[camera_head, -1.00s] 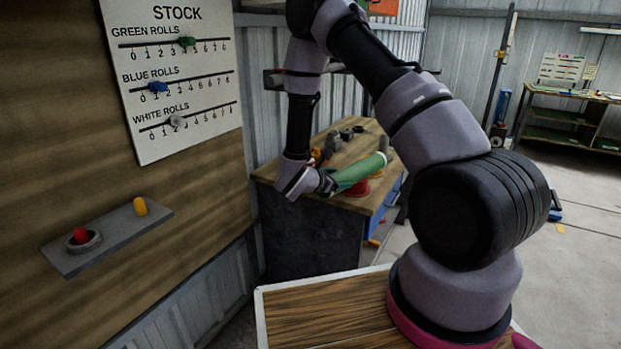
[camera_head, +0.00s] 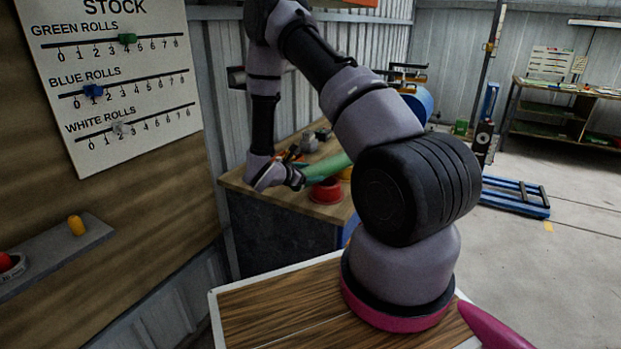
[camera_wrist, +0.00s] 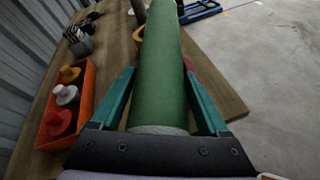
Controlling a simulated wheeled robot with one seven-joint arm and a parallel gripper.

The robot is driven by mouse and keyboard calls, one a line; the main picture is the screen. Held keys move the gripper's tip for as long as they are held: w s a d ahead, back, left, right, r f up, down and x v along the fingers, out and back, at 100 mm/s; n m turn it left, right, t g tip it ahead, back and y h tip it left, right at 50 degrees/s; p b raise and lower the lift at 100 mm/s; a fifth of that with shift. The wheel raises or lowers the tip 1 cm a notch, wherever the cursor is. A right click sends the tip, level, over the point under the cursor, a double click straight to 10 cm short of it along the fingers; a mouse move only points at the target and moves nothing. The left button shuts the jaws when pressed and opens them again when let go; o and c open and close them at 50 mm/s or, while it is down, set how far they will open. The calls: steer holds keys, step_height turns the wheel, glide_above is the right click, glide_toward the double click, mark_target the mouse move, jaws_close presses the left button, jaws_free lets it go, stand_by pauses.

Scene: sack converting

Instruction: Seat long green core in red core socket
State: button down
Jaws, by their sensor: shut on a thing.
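The long green core (camera_wrist: 160,75) is held between the two teal fingers of my gripper (camera_wrist: 160,100) in the wrist view, pointing away from the palm. In the head view the green core (camera_head: 328,167) extends to the right from my gripper (camera_head: 299,178), above the workbench, its far end hidden behind my arm. The red core socket (camera_head: 326,190) stands on the bench just below and beside the core. In the wrist view only a bit of red (camera_wrist: 189,66) shows behind the right finger. The core looks apart from the socket.
The wooden bench (camera_wrist: 215,85) carries an orange bin (camera_wrist: 86,85) with yellow, white and red pegs, a grey block (camera_wrist: 82,48) and a yellow ring (camera_wrist: 139,36). A corrugated wall (camera_wrist: 30,50) borders its left side. Open floor (camera_wrist: 270,60) lies to the right.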

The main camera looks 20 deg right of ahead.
steer(key=shift+f, duration=0.75)
steer(key=shift+f, duration=0.35)
jaws_free()
steer(key=shift+f, duration=0.1)
